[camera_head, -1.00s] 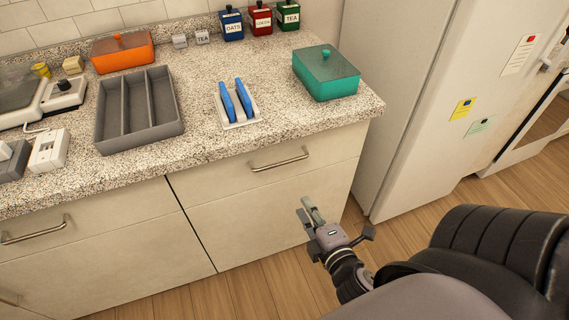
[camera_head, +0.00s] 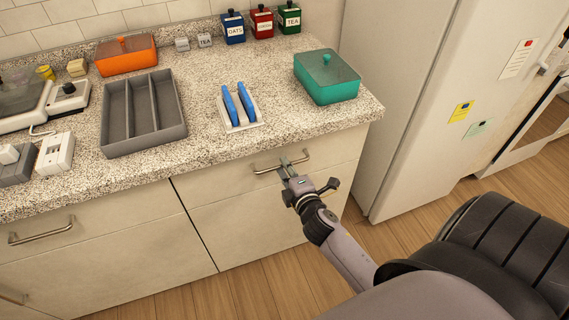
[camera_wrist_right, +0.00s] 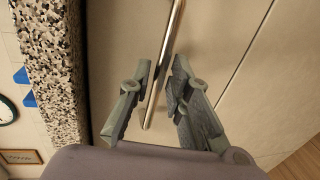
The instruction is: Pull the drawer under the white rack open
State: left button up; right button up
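The white rack (camera_head: 241,122) stands on the counter and holds blue plates. Below it is the cream drawer (camera_head: 235,190) with a metal bar handle (camera_head: 266,168); the drawer front looks flush with the cabinet. My right gripper (camera_head: 293,162) is at the right part of this handle. In the right wrist view the handle (camera_wrist_right: 172,35) runs between the two fingers of my right gripper (camera_wrist_right: 162,72). The fingers are apart, one on each side of the bar, with a gap showing. My left gripper is not in view.
The speckled counter edge (camera_head: 200,160) overhangs just above the drawer. A grey divided tray (camera_head: 180,130) and a teal box (camera_head: 335,90) stand on the counter. Another drawer handle (camera_head: 42,232) is at left. A fridge (camera_head: 420,110) stands at right. The wooden floor in front looks clear.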

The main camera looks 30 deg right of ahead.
jog(key=shift+w+d+f, duration=0.1)
jog(key=shift+w+d, duration=0.05)
jog(key=shift+w, duration=0.55)
jog(key=shift+c, duration=0.4)
grip_shut()
